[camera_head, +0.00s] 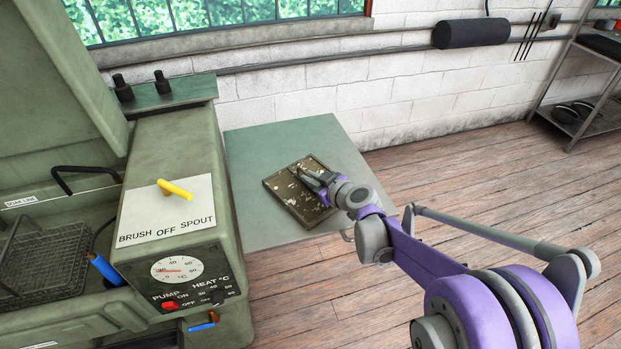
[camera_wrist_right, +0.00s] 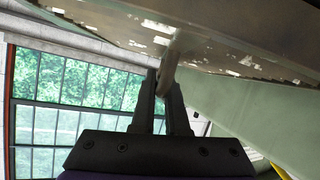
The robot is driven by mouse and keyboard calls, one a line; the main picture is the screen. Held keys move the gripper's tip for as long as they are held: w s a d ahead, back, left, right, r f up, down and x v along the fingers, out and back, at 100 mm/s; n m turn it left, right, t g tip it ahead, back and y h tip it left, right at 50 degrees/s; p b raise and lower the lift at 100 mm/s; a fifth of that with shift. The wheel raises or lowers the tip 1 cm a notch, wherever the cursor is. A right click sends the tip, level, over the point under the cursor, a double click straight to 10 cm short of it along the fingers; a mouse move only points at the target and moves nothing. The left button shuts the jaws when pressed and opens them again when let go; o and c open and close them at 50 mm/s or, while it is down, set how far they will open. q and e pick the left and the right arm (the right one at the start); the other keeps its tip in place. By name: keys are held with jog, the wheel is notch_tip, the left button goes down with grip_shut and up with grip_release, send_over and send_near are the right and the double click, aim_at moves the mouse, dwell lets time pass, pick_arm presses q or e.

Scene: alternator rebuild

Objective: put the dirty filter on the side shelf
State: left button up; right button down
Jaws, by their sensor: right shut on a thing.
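The dirty filter (camera_head: 284,196) is a flat, dark brown rectangular panel with pale flecks. In the head view it is over the middle of the green side shelf (camera_head: 335,137). My right gripper (camera_head: 318,180) is at its right side, and the jaws hide part of it. In the right wrist view the fingertips (camera_wrist_right: 168,80) are shut on a grey tab or handle at the speckled filter (camera_wrist_right: 225,50). I cannot tell whether the filter touches the shelf. My left gripper is not in view.
A green parts washer (camera_head: 160,160) with a yellow spout (camera_head: 175,189) and a wire basket (camera_head: 45,262) stands left of the shelf. A white brick wall (camera_head: 300,95) is behind. A metal rack (camera_head: 580,110) stands far right. The wooden floor on the right is clear.

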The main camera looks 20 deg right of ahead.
jog(key=c, duration=0.9)
grip_release()
jog(key=shift+r, duration=0.1)
jog(key=p+v, duration=0.1)
jog(key=v, duration=1.1)
jog(key=s+a+f+m+g, duration=0.1)
jog(key=s+a+f+g, duration=0.15)
jog(key=s, duration=0.45)
jog(key=s+a+f+m+g, duration=0.1)
jog(key=s+a+f+g, duration=0.1)
jog(key=s+a, duration=0.3)
jog(key=s+d+f+m+g+h, duration=0.1)
jog(key=s, duration=0.3)
jog(key=s+d+f+m+g+h, duration=0.1)
jog(key=s+f+m+h, duration=0.1)
jog(key=s, duration=0.3)
jog(key=s+d+f+m+g+h, duration=0.1)
jog(key=s+d+f, duration=0.1)
jog(key=s, duration=0.2)
jog(key=shift+s+h, duration=0.2)
jog(key=shift+h, duration=0.1)
